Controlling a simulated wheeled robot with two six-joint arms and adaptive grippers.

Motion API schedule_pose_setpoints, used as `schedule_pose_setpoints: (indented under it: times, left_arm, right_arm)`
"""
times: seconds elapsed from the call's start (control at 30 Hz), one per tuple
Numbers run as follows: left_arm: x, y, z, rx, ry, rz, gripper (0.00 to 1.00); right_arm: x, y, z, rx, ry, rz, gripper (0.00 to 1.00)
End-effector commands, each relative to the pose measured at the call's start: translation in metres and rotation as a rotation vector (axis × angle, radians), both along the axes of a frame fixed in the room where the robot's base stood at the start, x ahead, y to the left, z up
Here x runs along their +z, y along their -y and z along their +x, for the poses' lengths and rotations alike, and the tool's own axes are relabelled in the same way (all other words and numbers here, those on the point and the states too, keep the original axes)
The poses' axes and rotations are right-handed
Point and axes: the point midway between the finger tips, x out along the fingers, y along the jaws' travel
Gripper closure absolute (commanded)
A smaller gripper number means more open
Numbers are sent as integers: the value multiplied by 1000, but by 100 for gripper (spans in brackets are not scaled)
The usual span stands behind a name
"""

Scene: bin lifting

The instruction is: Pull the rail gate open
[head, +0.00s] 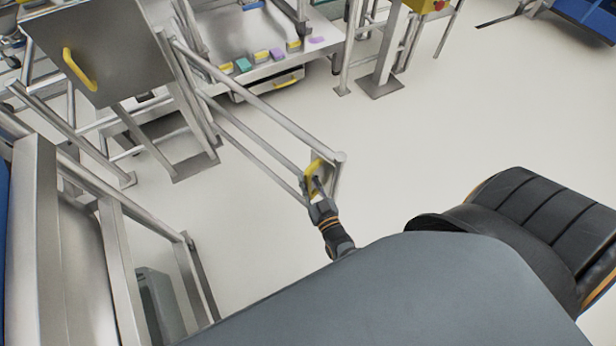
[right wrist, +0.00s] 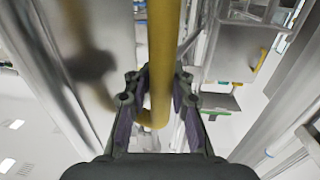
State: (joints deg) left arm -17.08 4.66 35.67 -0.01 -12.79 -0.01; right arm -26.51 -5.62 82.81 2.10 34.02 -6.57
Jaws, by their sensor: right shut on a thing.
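The rail gate (head: 262,145) is a steel frame of tubes. It stands out from a post at its left and runs toward the middle of the head view. At its free end is a plate with a yellow handle (head: 311,179). My right gripper (head: 317,187) is at this handle, shut on it. In the right wrist view the yellow handle (right wrist: 163,60) runs down between the two fingers (right wrist: 158,100). A steel plate lies behind it. My left gripper is not in view.
A steel cabinet with a yellow handle (head: 80,69) stands at the upper left. A table with several coloured blocks (head: 243,65) is behind the gate. A fixed rail (head: 120,206) is at the left. The floor (head: 440,130) right of the gate is clear.

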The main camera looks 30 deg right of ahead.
Motion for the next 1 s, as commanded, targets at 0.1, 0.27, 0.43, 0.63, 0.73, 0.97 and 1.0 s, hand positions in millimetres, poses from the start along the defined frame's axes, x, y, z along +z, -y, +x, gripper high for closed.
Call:
schedule_pose_setpoints:
  times: [0.1,0.27,0.43,0.63,0.73,0.97,1.0]
  left_arm:
    - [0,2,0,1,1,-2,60]
    - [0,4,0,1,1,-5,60]
    - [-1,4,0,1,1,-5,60]
    - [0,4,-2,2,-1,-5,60]
    - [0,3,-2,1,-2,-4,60]
    - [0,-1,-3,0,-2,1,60]
    - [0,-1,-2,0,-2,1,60]
  right_arm:
    - [-5,0,-4,0,-13,-1,100]
    - [-5,0,-4,0,-14,0,100]
    - [-5,0,-4,0,-13,0,71]
    - [-3,0,-2,0,-7,0,55]
    - [-2,0,-1,0,-5,0,55]
    - [-2,-1,-14,0,-6,0,55]
    - [-2,-1,-21,-1,-7,0,55]
